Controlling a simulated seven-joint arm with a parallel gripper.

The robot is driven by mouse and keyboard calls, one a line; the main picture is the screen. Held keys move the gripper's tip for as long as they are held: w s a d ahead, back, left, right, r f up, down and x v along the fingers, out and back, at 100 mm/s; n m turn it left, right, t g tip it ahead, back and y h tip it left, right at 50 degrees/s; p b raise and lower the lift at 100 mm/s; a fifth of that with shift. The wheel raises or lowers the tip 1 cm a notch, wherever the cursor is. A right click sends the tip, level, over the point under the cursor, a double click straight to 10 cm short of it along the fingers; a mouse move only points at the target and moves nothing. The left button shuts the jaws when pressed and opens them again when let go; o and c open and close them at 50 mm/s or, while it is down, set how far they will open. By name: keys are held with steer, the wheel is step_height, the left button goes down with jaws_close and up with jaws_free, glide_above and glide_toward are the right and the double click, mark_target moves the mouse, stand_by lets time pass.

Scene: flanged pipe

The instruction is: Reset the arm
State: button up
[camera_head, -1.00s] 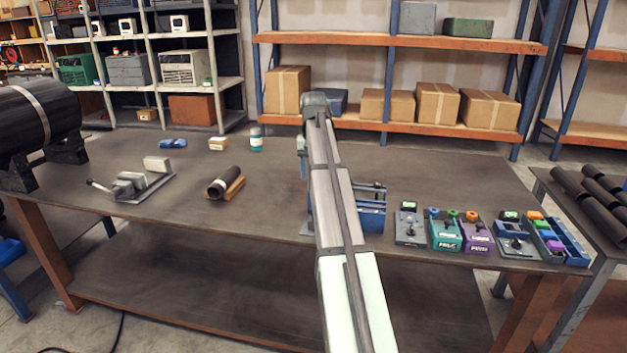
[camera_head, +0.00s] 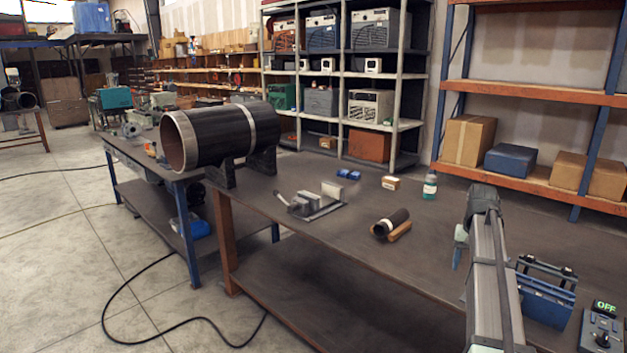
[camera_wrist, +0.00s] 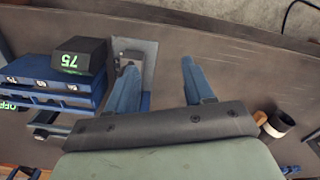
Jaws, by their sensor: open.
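My arm reaches over the bench at the right of the head view. My gripper (camera_head: 459,250) is above the worktop, with a blue finger pointing down; the arm hides part of it. In the wrist view my gripper (camera_wrist: 159,66) shows two blue fingers spread apart with nothing between them. A grey plate (camera_wrist: 143,58) on the bench lies behind the left finger. A short dark pipe (camera_head: 390,223) lies on a wooden block (camera_head: 400,231), apart from the gripper. The pipe also shows at the right of the wrist view (camera_wrist: 279,124).
A blue case (camera_head: 543,295) stands right of my arm, beside a control box (camera_head: 602,328) reading OFF. A display box (camera_wrist: 80,55) reads 75. A large black pipe (camera_head: 205,135) rests on supports at left. A metal fixture (camera_head: 310,206) and bottle (camera_head: 430,185) stand on the bench (camera_head: 345,258).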

steer(key=s+a+f+n, duration=0.1)
steer(key=s+a+f, duration=0.2)
steer(key=a+f, duration=0.5)
steer(key=s+a+f+n, duration=0.1)
steer(key=s+a+f, duration=0.2)
steer(key=a+f, duration=0.5)
steer(key=s+a+f+n, duration=0.1)
steer(key=s+a+f, duration=0.3)
steer(key=f, duration=0.7)
steer(key=s+a+f+n, duration=0.2)
steer(key=s+a+f, duration=0.6)
steer(key=s+f, duration=0.2)
steer(key=s+f+g, duration=0.3)
steer(key=s+f, duration=0.7)
steer(key=s, duration=0.4)
steer(key=s+f+g, duration=0.3)
steer(key=s+f, duration=0.7)
steer(key=s, duration=0.5)
steer(key=shift+g, duration=0.4)
